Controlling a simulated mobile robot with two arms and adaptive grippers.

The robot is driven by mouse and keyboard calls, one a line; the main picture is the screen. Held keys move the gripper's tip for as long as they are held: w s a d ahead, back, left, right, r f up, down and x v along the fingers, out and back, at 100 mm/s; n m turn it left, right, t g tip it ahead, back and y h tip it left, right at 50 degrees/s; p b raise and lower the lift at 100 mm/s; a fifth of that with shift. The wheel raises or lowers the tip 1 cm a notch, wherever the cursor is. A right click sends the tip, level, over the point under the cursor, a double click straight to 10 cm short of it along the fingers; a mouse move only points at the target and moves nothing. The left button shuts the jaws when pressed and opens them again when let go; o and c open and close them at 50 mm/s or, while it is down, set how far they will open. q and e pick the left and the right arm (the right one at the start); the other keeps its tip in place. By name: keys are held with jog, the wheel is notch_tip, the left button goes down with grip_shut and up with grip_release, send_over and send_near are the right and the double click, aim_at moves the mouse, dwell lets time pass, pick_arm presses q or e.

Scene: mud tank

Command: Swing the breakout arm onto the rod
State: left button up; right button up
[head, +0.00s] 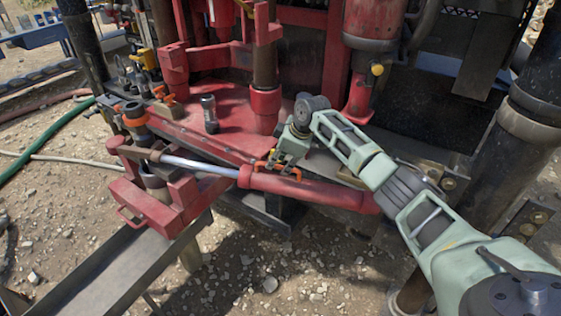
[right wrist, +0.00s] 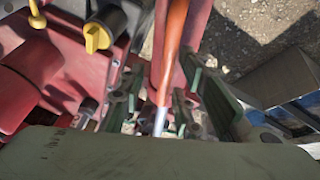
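The breakout arm is a red cylinder (head: 310,186) with a chrome piston rod (head: 200,166) and a red wrench head (head: 155,198) at its left end. It lies low across the front of the rig. An orange handle (head: 281,172) sits on the cylinder. My right gripper (head: 284,164) points down at this handle. In the right wrist view, my right gripper's fingers (right wrist: 162,112) stand apart, with an orange bar (right wrist: 174,45) between them. I see no clear contact. The vertical brown rod (head: 265,62) stands behind, in a red collar (head: 265,103). My left gripper is out of view.
A red deck (head: 238,128) holds a small metal cylinder (head: 209,113). A red vessel with a yellow knob (head: 377,69) hangs above right. A dark post (head: 525,115) stands at right. A metal trough (head: 125,268) runs below left. Gravel in front is mostly clear.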

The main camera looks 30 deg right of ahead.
jog(key=v, duration=1.1)
jog(key=shift+d+r, duration=0.15)
jog(key=shift+d, duration=0.05)
jog(key=shift+a, duration=0.1)
